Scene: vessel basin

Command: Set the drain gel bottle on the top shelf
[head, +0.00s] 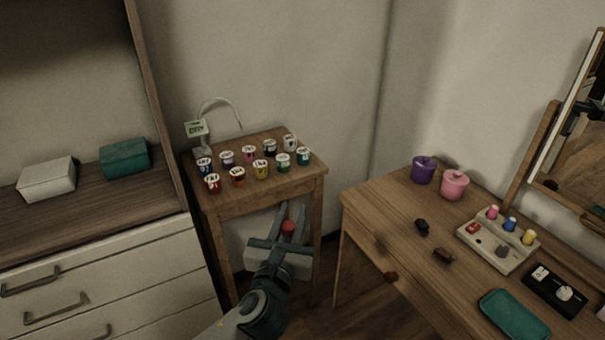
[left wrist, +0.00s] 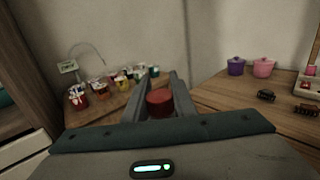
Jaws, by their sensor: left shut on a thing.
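My left gripper (head: 290,220) is in front of the small wooden stand, below its top. It is shut on a red round-topped thing (head: 288,227). In the left wrist view, this red thing (left wrist: 159,101) sits between the two fingers (left wrist: 160,92). Only its red top shows clearly, with no readable label, so I cannot tell for certain that it is the drain gel bottle. No shelf is clearly marked as the top one. My right gripper is not in view.
A drawer unit (head: 84,213) at left bears a white box (head: 47,178) and a green box (head: 124,157). The desk (head: 385,207) at right holds two lidded pots and trays.

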